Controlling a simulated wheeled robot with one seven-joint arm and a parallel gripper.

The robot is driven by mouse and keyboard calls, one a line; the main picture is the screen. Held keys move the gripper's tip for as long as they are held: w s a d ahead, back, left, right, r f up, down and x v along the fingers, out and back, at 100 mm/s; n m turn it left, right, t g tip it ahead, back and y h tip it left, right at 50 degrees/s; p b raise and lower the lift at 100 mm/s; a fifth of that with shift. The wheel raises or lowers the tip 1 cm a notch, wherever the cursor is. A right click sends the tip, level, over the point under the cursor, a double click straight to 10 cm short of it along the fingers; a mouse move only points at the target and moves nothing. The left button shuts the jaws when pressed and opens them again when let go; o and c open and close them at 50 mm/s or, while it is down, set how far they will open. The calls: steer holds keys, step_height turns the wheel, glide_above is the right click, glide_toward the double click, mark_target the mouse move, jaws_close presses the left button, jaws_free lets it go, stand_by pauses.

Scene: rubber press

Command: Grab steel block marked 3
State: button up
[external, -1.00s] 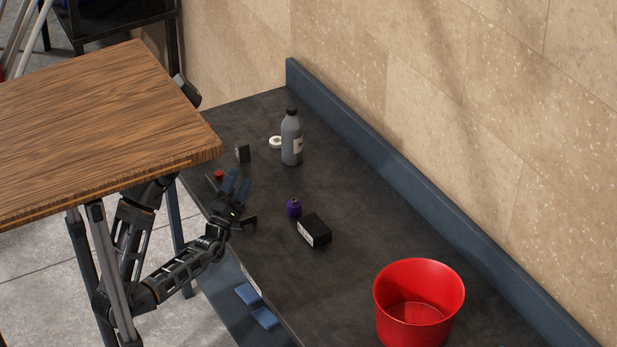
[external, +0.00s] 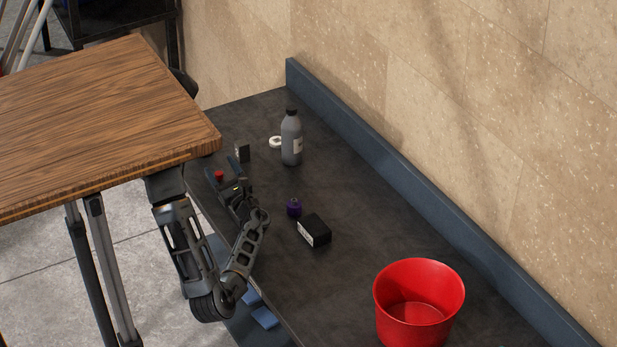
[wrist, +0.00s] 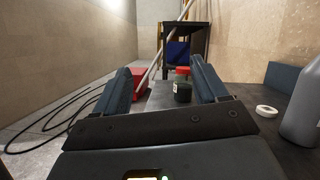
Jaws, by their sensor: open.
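A small dark upright block (external: 242,153) with a grey face stands near the far end of the dark bench. A larger black block (external: 315,228) with a pale labelled side lies nearer the middle. I cannot read a 3 on either, so I cannot tell which is the steel block marked 3. My gripper (external: 223,170) is open and empty at the bench's left edge, its fingers toward the far end, close to the small block.
A grey bottle (external: 291,140) and white ring (external: 275,142) stand beyond. A purple item (external: 294,207) and red bucket (external: 416,300) are nearer. A wooden tabletop (external: 90,110) overhangs at left.

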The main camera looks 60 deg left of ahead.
steer(key=w+a+n+g+h+p, duration=0.2)
steer(key=w+a+n+g+h, duration=0.1)
steer(key=w+n+h, duration=0.2)
steer(key=m+t, duration=0.1)
steer(key=t, duration=0.1)
glide_above(244, 146)
steer(key=s+d, duration=0.3)
steer(key=d, duration=0.3)
steer(key=f, duration=0.2)
steer(key=w+a+f+m+t, duration=0.1)
steer(key=f+m, duration=0.1)
steer(key=w+a+f+m+t+b, duration=0.1)
steer(key=a+f+m, duration=0.1)
steer(key=w+a+f+m+t+y+b, duration=0.1)
steer(key=a+f+m, duration=0.1)
steer(key=m, duration=0.1)
steer(key=shift+a+p, duration=0.7)
steer(key=shift+a, duration=1.7)
steer(key=shift+c, duration=0.4)
steer(key=shift+w, duration=0.1)
jaws_close()
steer(key=shift+r, duration=0.1)
